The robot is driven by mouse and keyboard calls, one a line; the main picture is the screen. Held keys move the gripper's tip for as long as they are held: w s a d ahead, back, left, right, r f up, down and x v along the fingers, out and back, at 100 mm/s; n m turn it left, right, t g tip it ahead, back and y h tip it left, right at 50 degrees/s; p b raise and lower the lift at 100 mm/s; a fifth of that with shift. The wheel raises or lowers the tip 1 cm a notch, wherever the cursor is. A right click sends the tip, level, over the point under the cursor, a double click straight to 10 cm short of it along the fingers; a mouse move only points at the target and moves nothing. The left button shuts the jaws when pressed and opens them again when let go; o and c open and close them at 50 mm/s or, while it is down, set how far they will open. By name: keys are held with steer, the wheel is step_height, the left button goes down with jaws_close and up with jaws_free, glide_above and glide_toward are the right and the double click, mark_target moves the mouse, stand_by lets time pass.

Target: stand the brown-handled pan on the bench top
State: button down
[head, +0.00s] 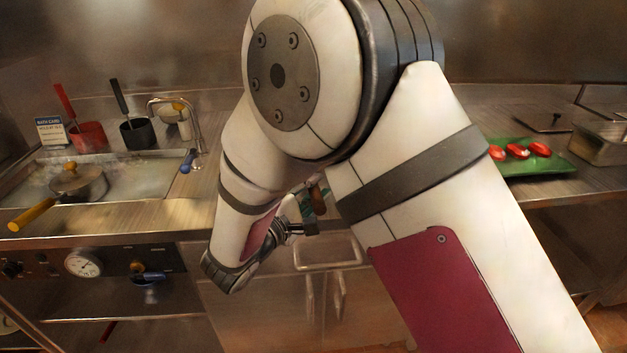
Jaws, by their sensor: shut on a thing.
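My gripper (298,228) is low in front of the counter's front edge, partly covered by my own arm. It is shut on a brown handle (319,202), which I take to be that of the brown-handled pan. The rest of that pan is hidden behind my arm. The bench top (205,208) is the steel counter surface, showing to the left of my arm and again on the right.
A lidded pan with a yellow handle (35,215) sits on the left cooking surface. Red (90,136) and black (135,133) pots and a tap (196,125) stand behind. A green tray (545,166) with red slices and a steel container (600,143) are right.

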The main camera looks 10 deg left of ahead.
stand_by(0.4)
steer(key=c, duration=1.4)
jaws_free()
steer(key=shift+f, duration=0.1)
steer(key=shift+c, duration=0.2)
steer(key=shift+s, duration=0.1)
steer(key=v, duration=1.2)
steer(key=shift+b, duration=0.4)
